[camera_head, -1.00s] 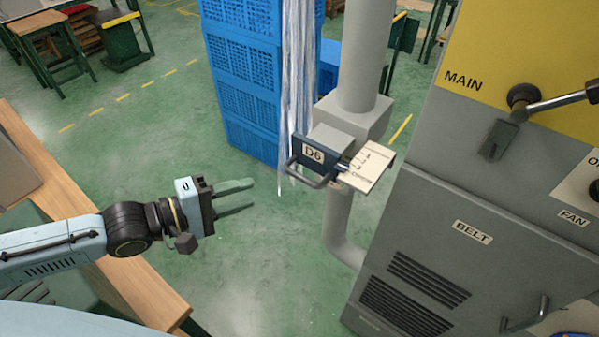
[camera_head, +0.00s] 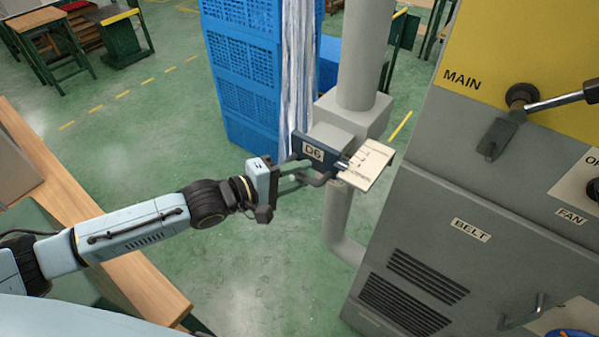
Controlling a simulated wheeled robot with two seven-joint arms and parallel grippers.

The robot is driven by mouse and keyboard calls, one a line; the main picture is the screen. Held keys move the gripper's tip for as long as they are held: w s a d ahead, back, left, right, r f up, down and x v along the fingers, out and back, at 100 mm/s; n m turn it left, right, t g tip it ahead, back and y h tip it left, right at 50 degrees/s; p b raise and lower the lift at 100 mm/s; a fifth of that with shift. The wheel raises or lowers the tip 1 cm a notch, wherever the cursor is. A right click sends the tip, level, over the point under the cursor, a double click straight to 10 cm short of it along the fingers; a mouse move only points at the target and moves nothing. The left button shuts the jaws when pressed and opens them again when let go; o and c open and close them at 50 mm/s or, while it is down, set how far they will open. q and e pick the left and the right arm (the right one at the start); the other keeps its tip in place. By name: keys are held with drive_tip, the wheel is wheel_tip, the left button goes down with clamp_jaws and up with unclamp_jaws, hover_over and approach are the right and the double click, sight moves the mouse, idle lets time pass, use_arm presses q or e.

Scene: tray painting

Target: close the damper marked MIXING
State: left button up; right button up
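A slide damper with a dark blue front plate marked D6 (camera_head: 313,152) sits on a grey vertical pipe. I read no MIXING mark on it. A dark loop handle (camera_head: 318,181) sticks out of its front. A pale card with writing (camera_head: 365,165) sits at its right side. My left gripper (camera_head: 303,171) reaches in from the left, with its fingers at the handle, overlapping it in the picture. I cannot tell whether the fingers are closed on the handle. My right gripper is out of view.
A grey and yellow machine cabinet (camera_head: 420,215) with MAIN, FAN and BELT labels stands at the right. Blue crates (camera_head: 240,75) and hanging pale strips are behind the damper. A wooden edge (camera_head: 135,285) lies below my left arm. Green floor between is clear.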

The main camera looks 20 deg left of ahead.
use_arm(q)
drive_tip(key=shift+w+d, duration=0.25)
drive_tip(key=shift+c, duration=0.4)
clamp_jaws()
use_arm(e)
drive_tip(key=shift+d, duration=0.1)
